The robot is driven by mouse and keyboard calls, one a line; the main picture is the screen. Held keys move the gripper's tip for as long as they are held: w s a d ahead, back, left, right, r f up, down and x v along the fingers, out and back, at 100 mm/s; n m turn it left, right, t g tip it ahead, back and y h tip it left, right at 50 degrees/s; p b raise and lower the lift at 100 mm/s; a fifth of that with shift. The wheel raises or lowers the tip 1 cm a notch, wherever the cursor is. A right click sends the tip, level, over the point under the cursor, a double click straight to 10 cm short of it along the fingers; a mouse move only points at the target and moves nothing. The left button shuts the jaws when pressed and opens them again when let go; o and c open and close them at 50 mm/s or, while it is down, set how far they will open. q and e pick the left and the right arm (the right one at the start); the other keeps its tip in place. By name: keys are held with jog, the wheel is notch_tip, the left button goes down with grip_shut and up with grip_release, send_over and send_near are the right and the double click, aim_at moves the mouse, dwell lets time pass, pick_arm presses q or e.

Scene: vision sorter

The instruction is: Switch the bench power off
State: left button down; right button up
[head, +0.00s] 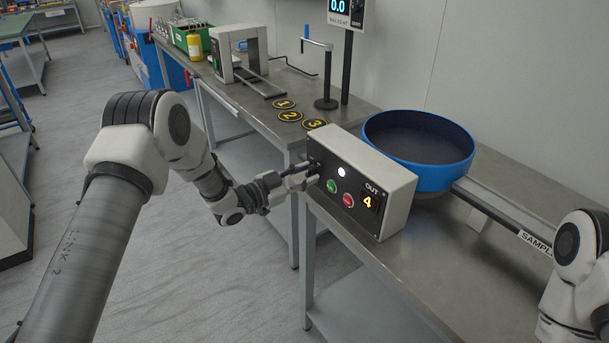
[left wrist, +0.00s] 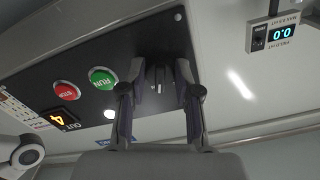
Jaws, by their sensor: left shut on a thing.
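A white control box (head: 398,197) with a black front panel stands at the bench's front edge. The panel has a green RUN button (head: 331,186), a red STOP button (head: 348,200), a lit white lamp (head: 341,172) and an OUT display (head: 369,201) reading 4. My left gripper (head: 308,176) is at the panel's left end. In the left wrist view its fingers (left wrist: 160,80) are on either side of a small dark power switch (left wrist: 157,72) with a light mark, shut on it. The fingers hide much of the switch, so its setting is unclear. My right gripper is out of view.
A blue round bowl (head: 428,180) stands behind the box, with a rail labelled SAMPLE (head: 510,222) leading right. Numbered discs (head: 288,115) lie left of it. A display on a post (head: 346,12) reads 0.0. The floor (head: 215,290) before the bench is clear.

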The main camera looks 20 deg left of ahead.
pick_arm(q)
jog(key=n, duration=0.5)
jog(key=shift+r, duration=0.1)
jog(key=n, duration=0.5)
jog(key=shift+r, duration=0.1)
dwell(0.5)
jog(key=c, duration=0.8)
grip_release()
jog(key=shift+s, duration=0.1)
